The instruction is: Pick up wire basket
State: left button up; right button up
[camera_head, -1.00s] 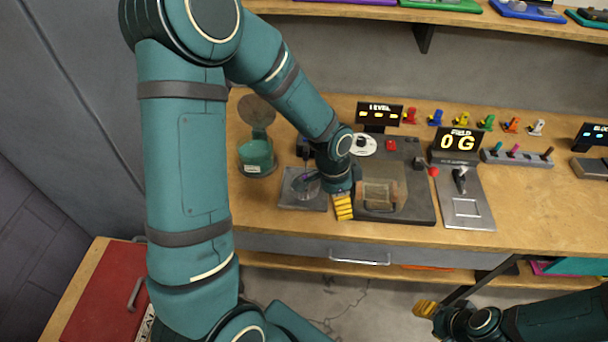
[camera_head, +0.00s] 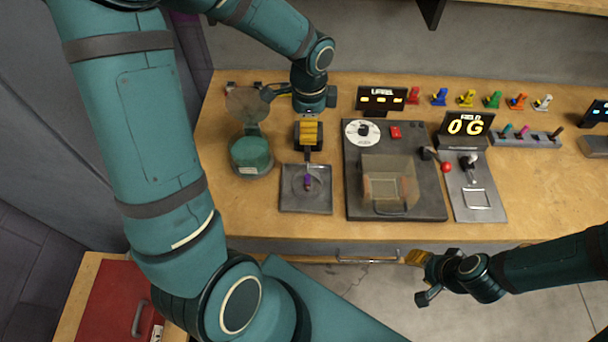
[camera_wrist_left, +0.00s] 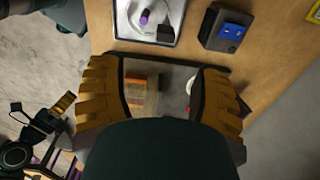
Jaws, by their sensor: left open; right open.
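I cannot clearly make out a wire basket. A small item with a purple grip (camera_head: 307,183) lies on the square grey tray (camera_head: 291,204); its fine parts are too small to tell. In the left wrist view, the purple grip (camera_wrist_left: 145,16) shows at the top edge. My left gripper (camera_head: 310,134) is open, behind the tray in the head view. Its two yellow fingers (camera_wrist_left: 161,95) stand apart in the left wrist view, with the dark panel beyond them. My right gripper (camera_head: 414,258) is open and empty, in front of the bench edge.
A clear box (camera_head: 390,165) stands on the dark panel (camera_head: 430,205). A green round container (camera_head: 250,155) with a raised lid is left of the tray. The 0G display (camera_head: 466,127) and lever plate (camera_head: 480,208) are at right.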

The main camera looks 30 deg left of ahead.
aim_at(308, 156)
pick_arm(q)
notch_tip(308, 156, down, 8)
jog(key=shift+f+b, duration=0.1)
jog(key=shift+b, duration=0.4)
jog(key=shift+w+a+f, duration=0.15)
jog(key=shift+f, duration=1.25)
jog(key=shift+w+a+f, duration=0.15)
jog(key=shift+f, duration=1.2)
grip_shut()
